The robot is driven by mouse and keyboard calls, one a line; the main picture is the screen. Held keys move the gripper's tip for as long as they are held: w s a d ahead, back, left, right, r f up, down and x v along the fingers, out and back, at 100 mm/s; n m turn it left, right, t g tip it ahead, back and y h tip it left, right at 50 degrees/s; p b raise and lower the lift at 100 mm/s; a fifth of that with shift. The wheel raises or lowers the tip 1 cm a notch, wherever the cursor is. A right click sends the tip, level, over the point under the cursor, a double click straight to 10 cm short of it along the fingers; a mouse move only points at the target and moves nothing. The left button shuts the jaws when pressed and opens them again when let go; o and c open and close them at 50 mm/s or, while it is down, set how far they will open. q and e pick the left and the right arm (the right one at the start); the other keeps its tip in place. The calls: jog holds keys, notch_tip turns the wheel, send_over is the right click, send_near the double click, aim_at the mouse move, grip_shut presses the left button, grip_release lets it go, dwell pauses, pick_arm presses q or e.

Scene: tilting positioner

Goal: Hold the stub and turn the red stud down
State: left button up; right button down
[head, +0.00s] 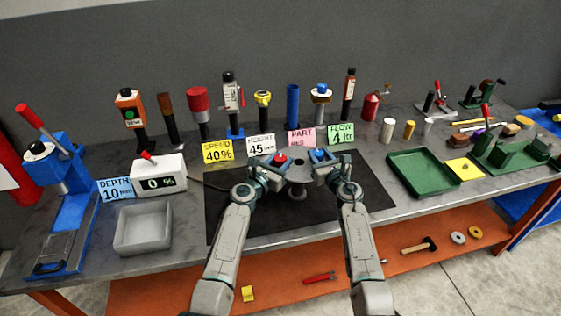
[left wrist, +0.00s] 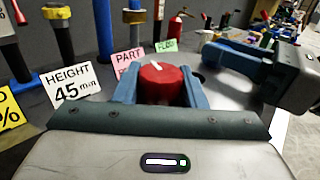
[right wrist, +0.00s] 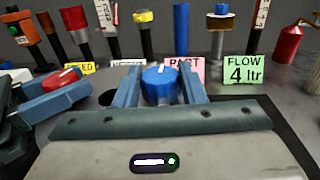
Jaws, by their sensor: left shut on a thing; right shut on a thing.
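The red stud (head: 280,159) is a round knob on the left side of the grey positioner (head: 297,166). My left gripper (head: 273,164) is shut on it, one finger on each side. In the left wrist view the stud (left wrist: 164,84) shows a white mark on its top. A blue knob-like stub (head: 318,155) sits on the positioner's right side. My right gripper (head: 324,162) is shut around it. In the right wrist view the stub (right wrist: 160,86) also carries a white mark. The fingers hide the sides of both.
The positioner stands on a black mat (head: 240,218). Cards reading HEIGHT (head: 260,145), PART (head: 301,137) and FLOW (head: 341,133) stand just behind. A white display box (head: 160,181) and grey tray (head: 143,229) lie left; a green tray (head: 422,174) lies right.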

pick_arm(q)
jog(key=m+g+h, duration=0.5)
jog(key=h, duration=0.1)
jog(key=shift+w, duration=0.1)
jog(key=shift+m+g+h, duration=1)
jog(key=shift+m+g, duration=0.3)
jog(key=shift+g, duration=0.4)
jog(key=shift+f+m+g+h, duration=0.15)
jog(key=shift+m+g+h, duration=0.15)
jog(key=shift+m+g, duration=0.6)
jog(key=shift+m+g+h, duration=0.3)
jog(key=shift+g, duration=0.6)
jog(key=o, duration=1)
jog(key=shift+c, duration=0.2)
jog(key=shift+w+f+n+t, duration=0.15)
jog(key=shift+n+t, duration=0.25)
jog(key=shift+t, duration=0.3)
jog(key=shift+s+n+t+y, duration=0.2)
jog(key=shift+n+t+y, duration=0.2)
jog(key=shift+n+t, duration=0.15)
